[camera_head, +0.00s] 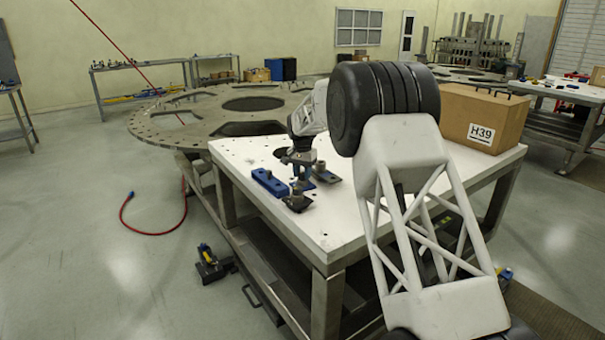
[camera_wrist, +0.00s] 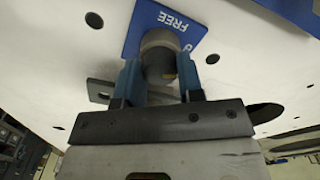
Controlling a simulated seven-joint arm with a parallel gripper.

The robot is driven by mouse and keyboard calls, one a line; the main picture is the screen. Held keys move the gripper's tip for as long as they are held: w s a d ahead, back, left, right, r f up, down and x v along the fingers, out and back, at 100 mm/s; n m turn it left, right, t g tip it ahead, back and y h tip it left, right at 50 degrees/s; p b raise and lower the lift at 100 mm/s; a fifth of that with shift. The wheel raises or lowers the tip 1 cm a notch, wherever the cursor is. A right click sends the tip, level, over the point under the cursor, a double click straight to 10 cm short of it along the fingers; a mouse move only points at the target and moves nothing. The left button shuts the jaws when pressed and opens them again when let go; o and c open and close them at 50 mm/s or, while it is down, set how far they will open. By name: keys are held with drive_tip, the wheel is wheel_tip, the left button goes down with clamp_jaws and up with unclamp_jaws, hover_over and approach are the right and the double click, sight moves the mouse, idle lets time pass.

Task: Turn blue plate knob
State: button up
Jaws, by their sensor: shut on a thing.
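The blue plate (camera_wrist: 138,38) lies flat on the white tabletop, with the white word FREE facing the wrist camera. A round dark grey knob (camera_wrist: 158,50) stands on it. My gripper (camera_wrist: 160,75) has one blue finger on each side of the knob and is shut on it. The far side of the knob and part of the plate are hidden. In the head view my gripper (camera_head: 301,172) points down at the table, and its fingers cover most of the knob.
A long blue block (camera_head: 268,182) lies left of my gripper on the white table (camera_head: 345,215). A dark clamp piece (camera_head: 297,202) sits in front, and a metal bar (camera_head: 327,173) lies to the right. A cardboard box (camera_head: 482,115) marked H39 stands farther right. A large round plate (camera_head: 160,120) is behind.

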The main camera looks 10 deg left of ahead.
sight(303, 174)
drive_tip(key=shift+m, duration=2.2)
drive_tip(key=o, duration=0.9)
drive_tip(key=shift+o, duration=0.2)
drive_tip(key=shift+r, duration=0.2)
drive_tip(key=shift+r, duration=3.75)
drive_tip(key=shift+r, duration=0.1)
